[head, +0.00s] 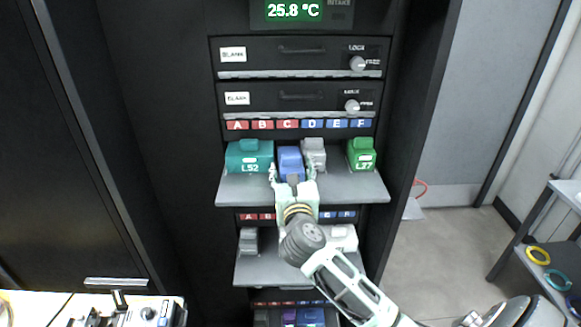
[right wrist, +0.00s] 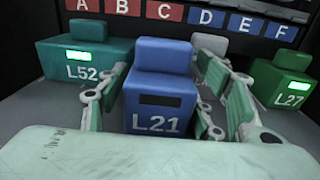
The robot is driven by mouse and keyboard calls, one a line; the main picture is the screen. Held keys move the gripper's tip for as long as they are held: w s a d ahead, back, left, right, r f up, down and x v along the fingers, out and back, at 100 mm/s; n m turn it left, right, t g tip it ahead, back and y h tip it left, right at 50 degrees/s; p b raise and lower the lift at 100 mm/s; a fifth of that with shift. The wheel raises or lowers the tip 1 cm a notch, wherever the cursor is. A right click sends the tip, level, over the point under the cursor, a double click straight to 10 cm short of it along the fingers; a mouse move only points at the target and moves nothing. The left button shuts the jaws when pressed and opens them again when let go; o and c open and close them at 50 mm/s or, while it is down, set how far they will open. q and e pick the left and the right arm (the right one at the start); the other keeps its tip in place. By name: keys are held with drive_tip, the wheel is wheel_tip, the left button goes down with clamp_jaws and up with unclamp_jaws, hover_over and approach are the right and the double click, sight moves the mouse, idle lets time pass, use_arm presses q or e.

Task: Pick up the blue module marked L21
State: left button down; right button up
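The blue module marked L21 (right wrist: 160,90) stands upright on the rack shelf, its small display dark. In the head view the blue module (head: 290,160) sits between a teal module and a grey one. My right gripper (head: 291,178) reaches in from the front, with one finger on each side of the blue module. In the right wrist view the gripper (right wrist: 168,85) is open around it. My left gripper is not in view.
Teal module L52 (head: 248,156) is left of L21; a grey module (head: 314,153) and green module L27 (head: 361,154) are right. The shelf (head: 348,188) has slot labels A to F behind it. A lower shelf (head: 262,272) holds further modules.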

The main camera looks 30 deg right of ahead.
drive_tip(key=c, duration=1)
